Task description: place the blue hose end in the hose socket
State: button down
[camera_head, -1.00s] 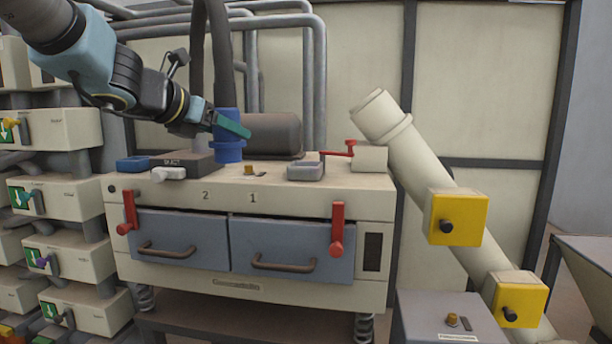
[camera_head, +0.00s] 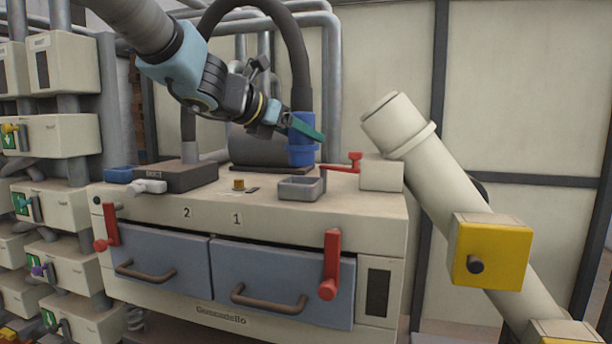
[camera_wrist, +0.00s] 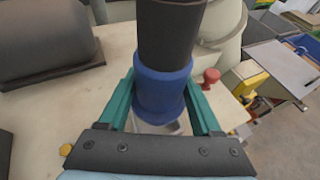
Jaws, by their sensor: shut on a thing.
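My gripper (camera_head: 306,127) has green fingers, shut on the blue hose end (camera_head: 301,153). In the wrist view the fingers flank the blue hose end (camera_wrist: 162,92), and my gripper (camera_wrist: 160,88) holds it from both sides. A dark hose (camera_head: 297,60) rises from it and arcs over to the left. The hose end hangs roughly upright by the rear of the cabinet top, behind the small grey tray. A slanted cream pipe (camera_head: 412,140) with a collared upper end stands to the right, apart from the hose end. I cannot tell for sure whether this is the hose socket.
The cream cabinet (camera_head: 355,215) carries a grey tray (camera_head: 301,188), a dark box (camera_head: 180,177), and a block with a red lever (camera_head: 352,163). A dark cylinder (camera_head: 250,148) lies behind. A yellow box (camera_head: 490,250) sits on the pipe. Space above the cabinet's right is open.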

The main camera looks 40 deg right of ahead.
aim_at(292, 160)
notch_tip(292, 160, down, 6)
jog(key=shift+f+b, duration=0.1)
jog(key=shift+b, duration=0.25)
jog(key=shift+c, duration=0.3)
grip_release()
jog(key=b+v, duration=0.1)
jog(key=v, duration=1.1)
